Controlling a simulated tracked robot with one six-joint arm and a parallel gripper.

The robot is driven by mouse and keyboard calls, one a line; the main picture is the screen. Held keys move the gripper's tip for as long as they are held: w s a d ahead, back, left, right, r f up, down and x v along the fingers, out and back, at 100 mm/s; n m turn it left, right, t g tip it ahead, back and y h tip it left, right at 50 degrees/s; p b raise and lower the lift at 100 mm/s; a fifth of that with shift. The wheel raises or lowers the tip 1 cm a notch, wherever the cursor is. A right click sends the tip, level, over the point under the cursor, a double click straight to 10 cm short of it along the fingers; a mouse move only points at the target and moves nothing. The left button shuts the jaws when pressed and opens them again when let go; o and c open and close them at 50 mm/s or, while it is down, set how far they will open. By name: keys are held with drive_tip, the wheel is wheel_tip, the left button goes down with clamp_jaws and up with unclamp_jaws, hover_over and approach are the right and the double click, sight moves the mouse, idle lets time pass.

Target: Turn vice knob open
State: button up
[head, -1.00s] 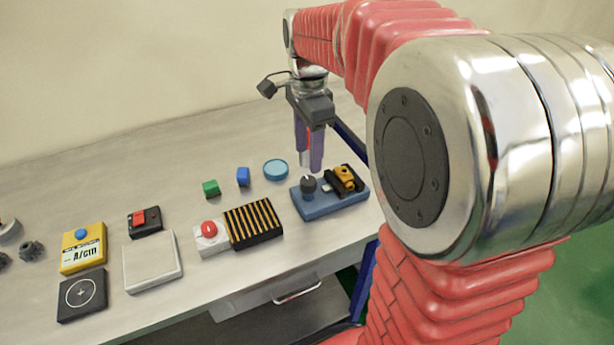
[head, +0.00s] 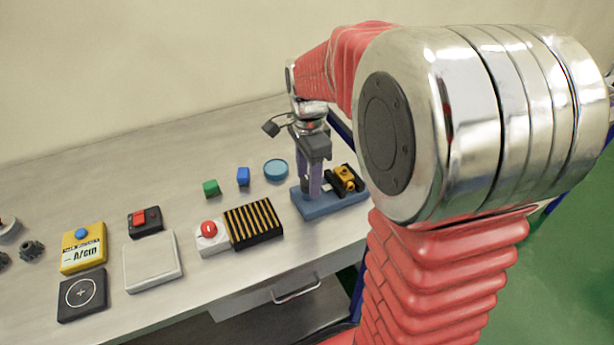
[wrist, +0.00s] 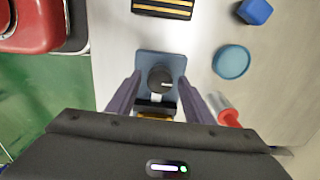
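The vice has a blue base (head: 330,203) near the right end of the table, with a black and yellow clamp part (head: 345,178) on its right side. My gripper (head: 311,190) points down over the left part of the base, and its fingers hide the knob in the head view. In the wrist view the round dark knob (wrist: 160,77) with a pale mark lies between the two purple fingers of my gripper (wrist: 160,82). The fingers are spread, with a gap on each side of the knob.
A black and yellow striped block (head: 253,222) with a red-button box (head: 209,236) stands left of the vice. A blue round dish (head: 276,169), a blue cube (head: 243,176) and a green cube (head: 211,188) lie behind. A red and white item (wrist: 229,116) shows beside the right finger.

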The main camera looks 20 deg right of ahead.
drive_tip(key=c, duration=0.9)
drive_tip(key=shift+a, duration=0.15)
